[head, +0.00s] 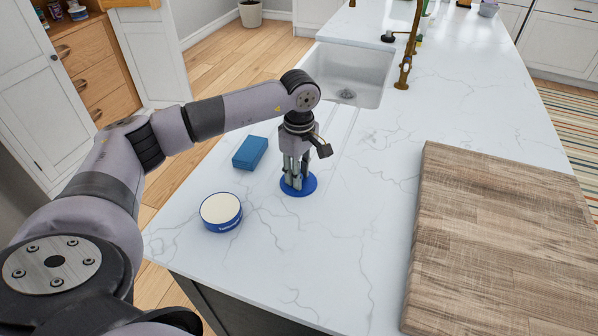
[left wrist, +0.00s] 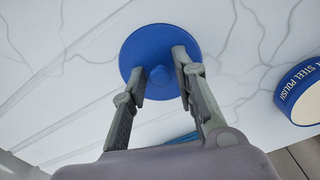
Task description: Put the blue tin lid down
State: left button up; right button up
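The blue tin lid (head: 311,187) lies flat on the white counter, knob up. In the left wrist view the round lid (left wrist: 150,39) shows its small central knob. My left gripper (head: 297,181) points straight down over the lid. In the left wrist view its two fingers (left wrist: 160,74) stand on either side of the knob, with a small gap showing, so it is open. The blue tin (head: 221,212), with cream-coloured contents, stands uncovered to the lower left of the lid. Its "steel polish" lettering shows in the left wrist view (left wrist: 300,88). My right gripper is out of view.
A blue sponge-like block (head: 250,152) lies left of the gripper. A sink (head: 350,75) with a brass tap (head: 405,65) is behind. A large wooden board (head: 500,240) covers the right. The counter between lid and board is clear; its edge is left of the tin.

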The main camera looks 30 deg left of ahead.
pick_arm(q)
jog(key=shift+o, duration=0.7)
jog(key=shift+r, duration=0.1)
jog(key=shift+r, duration=0.25)
notch_tip(320, 180, up, 12)
jog(key=b, duration=0.2)
jog(key=shift+f, duration=0.15)
